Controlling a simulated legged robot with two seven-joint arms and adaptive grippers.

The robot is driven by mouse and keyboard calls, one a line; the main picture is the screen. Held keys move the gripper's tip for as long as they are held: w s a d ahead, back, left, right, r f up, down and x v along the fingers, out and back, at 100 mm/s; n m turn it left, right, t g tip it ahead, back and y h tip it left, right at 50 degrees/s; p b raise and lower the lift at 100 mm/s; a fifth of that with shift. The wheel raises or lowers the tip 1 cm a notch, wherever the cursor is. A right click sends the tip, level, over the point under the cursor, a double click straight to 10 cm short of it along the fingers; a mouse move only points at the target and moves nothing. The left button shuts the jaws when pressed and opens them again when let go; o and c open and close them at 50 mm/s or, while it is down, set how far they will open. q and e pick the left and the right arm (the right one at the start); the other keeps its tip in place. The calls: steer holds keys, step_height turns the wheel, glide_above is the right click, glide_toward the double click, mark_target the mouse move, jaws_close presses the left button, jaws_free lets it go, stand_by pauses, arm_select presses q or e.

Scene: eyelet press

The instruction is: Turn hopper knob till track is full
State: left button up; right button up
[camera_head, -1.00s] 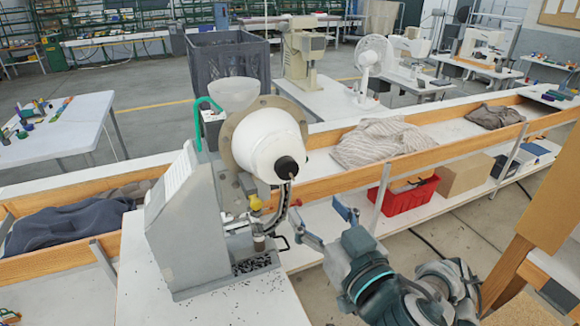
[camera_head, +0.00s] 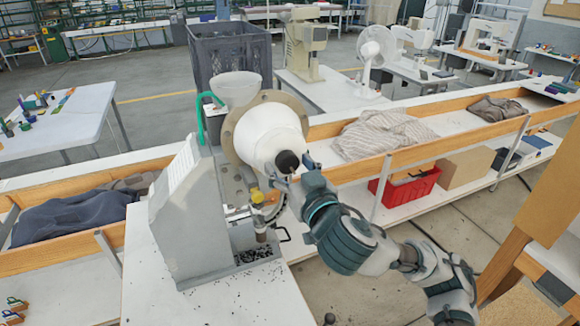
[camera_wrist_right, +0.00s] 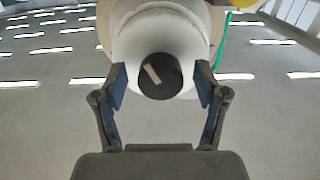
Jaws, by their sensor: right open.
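The eyelet press (camera_head: 185,215) stands on the white table with a white round hopper (camera_head: 268,135) on its upper front. The black hopper knob (camera_head: 287,162) sticks out of the hopper's centre; in the right wrist view the knob (camera_wrist_right: 160,76) shows a pale mark on its face. My right gripper (camera_head: 295,172) is at the knob. In the right wrist view its open fingers (camera_wrist_right: 160,88) stand on either side of the knob, with gaps on both sides. The curved track (camera_head: 278,205) below the hopper is partly hidden by my right gripper, so its fill cannot be told. My left gripper is not in view.
A translucent funnel (camera_head: 236,88) and a green tube (camera_head: 201,115) sit at the top of the press. Small dark eyelets (camera_head: 255,254) lie in the press base. A wooden-edged trough with cloth (camera_head: 385,135) runs behind, with a red bin (camera_head: 405,185) below.

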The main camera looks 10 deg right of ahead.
steer(key=c, duration=1.1)
steer(key=shift+c, duration=0.2)
